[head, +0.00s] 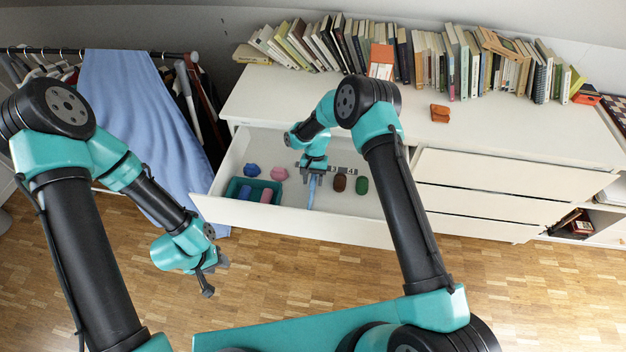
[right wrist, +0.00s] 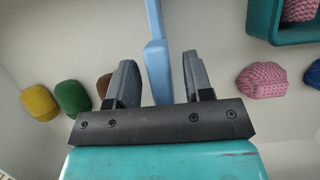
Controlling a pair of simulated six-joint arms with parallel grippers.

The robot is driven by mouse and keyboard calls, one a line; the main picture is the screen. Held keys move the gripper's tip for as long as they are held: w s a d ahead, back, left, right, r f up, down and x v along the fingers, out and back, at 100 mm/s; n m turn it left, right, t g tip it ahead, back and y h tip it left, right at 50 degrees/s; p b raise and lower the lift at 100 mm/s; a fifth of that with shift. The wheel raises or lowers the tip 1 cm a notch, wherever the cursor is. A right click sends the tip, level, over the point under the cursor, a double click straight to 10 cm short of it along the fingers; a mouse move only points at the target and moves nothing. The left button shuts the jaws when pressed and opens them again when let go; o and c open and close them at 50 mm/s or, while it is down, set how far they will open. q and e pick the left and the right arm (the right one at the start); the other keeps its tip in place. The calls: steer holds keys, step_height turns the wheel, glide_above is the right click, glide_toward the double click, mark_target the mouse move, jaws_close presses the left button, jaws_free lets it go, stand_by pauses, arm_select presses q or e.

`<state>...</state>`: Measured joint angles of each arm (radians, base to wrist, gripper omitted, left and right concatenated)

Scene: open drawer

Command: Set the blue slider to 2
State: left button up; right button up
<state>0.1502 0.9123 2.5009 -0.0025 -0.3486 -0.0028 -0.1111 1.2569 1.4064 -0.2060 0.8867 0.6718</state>
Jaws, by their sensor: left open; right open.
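A light blue bar, which looks like the blue slider (head: 311,192), lies in the open drawer under my right gripper (head: 314,166) in the head view. A grey strip with small number marks (head: 342,170) lies beside the gripper; 3 and 4 seem readable, and the arm hides its left part. In the right wrist view the open fingers of my right gripper (right wrist: 160,85) stand on either side of the blue bar (right wrist: 155,50). Contact with it cannot be told. My left gripper (head: 214,277) is open and empty above the floor, outside the drawer.
The open drawer (head: 225,210) holds a teal box (head: 233,188) with blue and pink pieces. Blue (head: 251,170) and pink (head: 279,174) lumps lie behind it. Brown (head: 340,183) and green (head: 361,186) lumps lie right of the bar. Books line the dresser top.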

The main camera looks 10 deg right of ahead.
steer(key=v, duration=1.7)
